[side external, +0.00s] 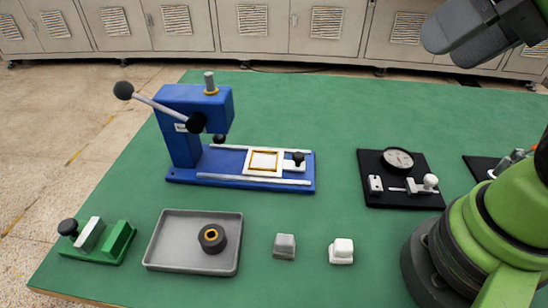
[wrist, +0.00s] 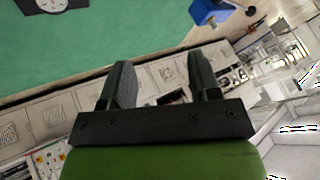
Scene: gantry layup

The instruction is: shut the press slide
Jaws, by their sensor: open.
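The blue press (side external: 190,120) stands at the left rear of the green table, its lever with a black ball end angled up to the left. Its slide (side external: 266,162), a white plate with a yellow-edged square and a black knob (side external: 298,157), sits on the blue base rails out to the right of the press head. In the wrist view, part of the blue press (wrist: 208,12) shows at the top edge. My gripper (wrist: 160,72) is open with nothing between its fingers.
A grey tray (side external: 165,262) holding a dark ring (side external: 212,238) lies in front of the press. A green block fixture (side external: 98,243) is left of it, and grey (side external: 284,246) and white (side external: 341,251) blocks are right. A black gauge plate (side external: 376,195) lies right of the slide.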

